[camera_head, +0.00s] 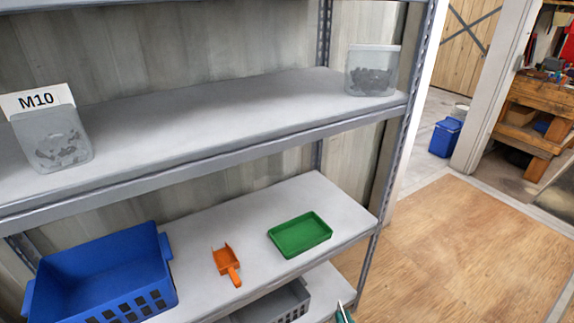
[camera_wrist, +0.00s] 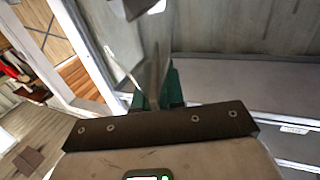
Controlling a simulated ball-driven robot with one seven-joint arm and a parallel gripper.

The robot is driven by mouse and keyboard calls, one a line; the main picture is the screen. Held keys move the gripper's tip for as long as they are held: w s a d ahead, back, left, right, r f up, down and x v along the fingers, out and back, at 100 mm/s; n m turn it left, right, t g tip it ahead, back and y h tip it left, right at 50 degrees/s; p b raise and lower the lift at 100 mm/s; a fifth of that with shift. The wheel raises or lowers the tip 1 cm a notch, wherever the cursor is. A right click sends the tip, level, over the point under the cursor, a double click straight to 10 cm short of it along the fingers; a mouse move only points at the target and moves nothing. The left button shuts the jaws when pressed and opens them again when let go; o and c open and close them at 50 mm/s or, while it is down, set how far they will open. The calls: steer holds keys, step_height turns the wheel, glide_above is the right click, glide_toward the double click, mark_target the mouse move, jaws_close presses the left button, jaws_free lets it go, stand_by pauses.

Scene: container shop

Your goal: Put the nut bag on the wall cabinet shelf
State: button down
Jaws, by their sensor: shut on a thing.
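My gripper (camera_wrist: 156,88) shows in the wrist view with teal fingers, shut on a thin, pale, see-through thing (camera_wrist: 157,68), which looks like the top of the nut bag. Its contents are hidden. In the head view only a teal tip of my gripper (camera_head: 343,315) shows at the bottom edge, beside the lower end of the rack. The upper grey shelf (camera_head: 225,105) holds a clear container of dark pieces (camera_head: 50,145) with an M10 label at left, and another (camera_head: 371,72) at right. I cannot tell which surface is the wall cabinet shelf.
The lower shelf (camera_head: 200,235) holds a blue crate (camera_head: 125,255), an orange scoop (camera_head: 227,262) and a green tray (camera_head: 300,234). A grey bin (camera_head: 285,305) stands below. The upper shelf's middle is clear. Open wooden floor (camera_head: 470,245) lies right of the rack's upright.

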steer(key=s+d+f+m+h, duration=0.2)
steer(key=s+d+f+h, duration=0.1)
steer(key=s+d, duration=0.3)
steer(key=shift+s+d+f, duration=0.3)
steer(key=shift+f, duration=0.55)
